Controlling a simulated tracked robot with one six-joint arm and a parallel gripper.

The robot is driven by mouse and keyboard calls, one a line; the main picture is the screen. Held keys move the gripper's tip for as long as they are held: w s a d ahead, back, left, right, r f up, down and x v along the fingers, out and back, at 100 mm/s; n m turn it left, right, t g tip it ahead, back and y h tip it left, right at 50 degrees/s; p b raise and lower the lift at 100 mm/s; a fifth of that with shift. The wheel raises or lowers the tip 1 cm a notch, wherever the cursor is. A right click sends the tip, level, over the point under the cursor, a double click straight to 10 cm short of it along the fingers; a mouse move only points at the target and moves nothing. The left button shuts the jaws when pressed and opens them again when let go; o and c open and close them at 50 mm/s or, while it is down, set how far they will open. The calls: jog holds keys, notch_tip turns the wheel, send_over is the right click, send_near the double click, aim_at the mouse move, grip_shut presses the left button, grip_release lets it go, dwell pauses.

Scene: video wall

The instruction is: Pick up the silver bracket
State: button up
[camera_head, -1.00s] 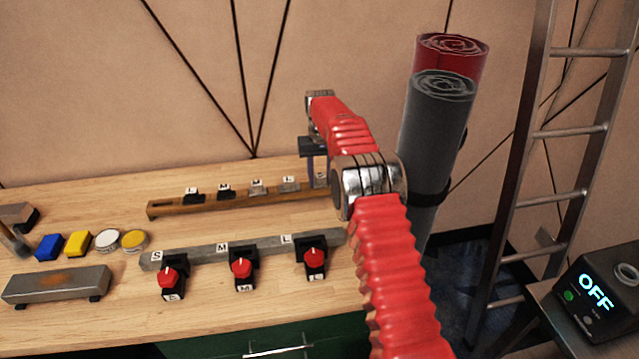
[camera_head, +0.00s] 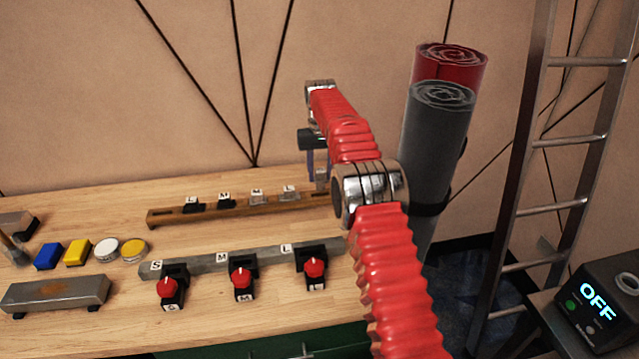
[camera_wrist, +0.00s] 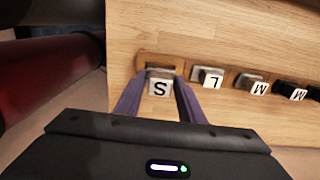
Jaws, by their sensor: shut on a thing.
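My gripper (camera_wrist: 158,88) is shut on a small silver bracket (camera_wrist: 160,76) with a white S label. The bracket sits between the two purple fingers. In the head view, my gripper (camera_head: 319,172) is at the right end of the wooden rack (camera_head: 240,210), and the bracket (camera_head: 321,174) shows there only partly. In the wrist view, the bracket appears in front of the rack's end; I cannot tell whether it is clear of it. Silver brackets marked L (camera_wrist: 208,76) and M (camera_wrist: 250,84) stand beside it on the rack.
Black brackets (camera_head: 194,206) stand farther left on the rack. A metal rail (camera_head: 205,262) with several red knobs lies in front. Blue and yellow blocks (camera_head: 78,252) and round tins are at left. Dark and red rolls (camera_head: 436,140) and a ladder (camera_head: 533,160) stand at right.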

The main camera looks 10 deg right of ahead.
aim_at(321, 182)
jog(key=shift+r, duration=2.2)
jog(key=shift+s+r, duration=0.35)
jog(key=shift+s, duration=0.45)
jog(key=s+f, duration=0.1)
jog(key=s, duration=1.4)
jog(key=shift+a, duration=0.15)
